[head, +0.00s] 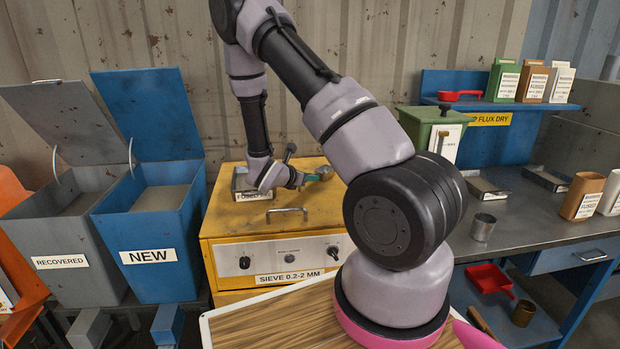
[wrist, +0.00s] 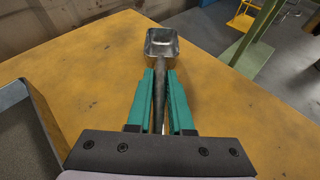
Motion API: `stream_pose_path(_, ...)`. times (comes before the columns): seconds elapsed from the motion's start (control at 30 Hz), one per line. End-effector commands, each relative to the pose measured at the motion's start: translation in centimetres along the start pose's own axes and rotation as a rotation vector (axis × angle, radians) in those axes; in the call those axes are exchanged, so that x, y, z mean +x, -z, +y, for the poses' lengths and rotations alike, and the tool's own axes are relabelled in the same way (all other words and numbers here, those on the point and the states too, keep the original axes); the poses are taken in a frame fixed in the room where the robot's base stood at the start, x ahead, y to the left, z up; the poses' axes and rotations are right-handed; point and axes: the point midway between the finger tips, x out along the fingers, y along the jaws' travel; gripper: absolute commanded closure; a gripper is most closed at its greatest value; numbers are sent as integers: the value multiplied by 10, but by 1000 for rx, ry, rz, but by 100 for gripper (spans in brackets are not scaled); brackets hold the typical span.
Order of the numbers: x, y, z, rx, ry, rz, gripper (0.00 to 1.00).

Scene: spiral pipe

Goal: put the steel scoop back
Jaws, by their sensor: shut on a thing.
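The steel scoop (wrist: 162,46) is a small metal bowl with a dark handle. My gripper (wrist: 162,75) has teal fingers shut on its handle, and the bowl points away past the fingertips with its hollow showing. The scoop appears over the yellow sieve box top; whether it touches the surface I cannot tell. In the head view my gripper (head: 312,177) is small, above the right part of the sieve box (head: 225,226), and the scoop bowl (head: 325,171) shows at its tip. A labelled grey tray (head: 246,195) sits on the box left of my gripper; its edge also shows in the wrist view (wrist: 48,122).
Grey RECOVERED (head: 50,240) and blue NEW (head: 150,235) bins stand open at left. At right, a bench (head: 540,220) holds a metal cup (head: 483,227) and shallow trays. A red scoop (head: 460,95) lies on the blue shelf; another red scoop (head: 488,279) lies below.

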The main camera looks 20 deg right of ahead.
Motion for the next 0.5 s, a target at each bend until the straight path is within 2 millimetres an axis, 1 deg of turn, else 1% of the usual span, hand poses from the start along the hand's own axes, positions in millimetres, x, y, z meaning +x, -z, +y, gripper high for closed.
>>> stream_pose_path(0.17, 1, 3, 0, -1, 0, 0, 100)
stream_pose_path(0.2, 1, 2, 0, 0, 0, 0, 65)
stream_pose_path(0.23, 1, 2, 0, 0, 0, 0, 54)
stream_pose_path(0.27, 1, 2, 0, 0, 0, 0, 51)
stream_pose_path(0.5, 1, 2, 0, 0, 0, 0, 51)
